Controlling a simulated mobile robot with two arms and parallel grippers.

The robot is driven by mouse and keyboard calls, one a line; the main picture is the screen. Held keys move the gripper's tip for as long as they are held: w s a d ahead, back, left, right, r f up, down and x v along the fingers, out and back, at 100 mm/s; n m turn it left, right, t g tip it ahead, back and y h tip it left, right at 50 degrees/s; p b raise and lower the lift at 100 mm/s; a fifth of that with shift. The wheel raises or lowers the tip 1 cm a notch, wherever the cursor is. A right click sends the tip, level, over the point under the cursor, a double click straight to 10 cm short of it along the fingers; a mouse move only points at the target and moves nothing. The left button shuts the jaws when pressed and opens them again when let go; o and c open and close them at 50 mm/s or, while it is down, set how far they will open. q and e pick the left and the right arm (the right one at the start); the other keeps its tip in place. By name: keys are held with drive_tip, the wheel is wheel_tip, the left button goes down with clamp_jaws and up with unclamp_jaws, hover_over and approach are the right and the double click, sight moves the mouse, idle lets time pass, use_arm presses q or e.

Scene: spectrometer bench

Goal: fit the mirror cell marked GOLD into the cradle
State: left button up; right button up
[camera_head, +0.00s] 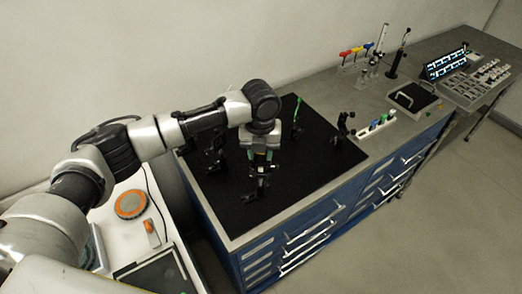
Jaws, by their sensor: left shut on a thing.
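My left gripper (261,177) points down over the black optical board (300,205) on the blue bench. It is shut on a small dark part, low over the board or touching it; I cannot tell which. No GOLD marking is readable at this size, so I cannot tell whether that part is the mirror cell. I cannot pick out the cradle for certain; dark mounts (342,128) stand at the board's right edge, and others stand behind my left arm at its left side. My right gripper is not in view.
A green-topped post (297,109) stands near the board's back. A white rack with coloured items (377,125) is right of the board. Farther right are a black tray (411,97) and a lit display (446,64). The board's front right is clear.

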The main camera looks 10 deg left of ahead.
use_arm(q)
drive_tip(key=shift+f, duration=0.3)
idle(0.4)
drive_tip(key=shift+f+b, duration=0.45)
drive_tip(key=shift+f, duration=0.2)
drive_tip(key=shift+r, duration=0.2)
drive_tip(key=shift+r+p, duration=0.45)
drive_tip(key=shift+r, duration=0.35)
drive_tip(key=shift+r, duration=0.1)
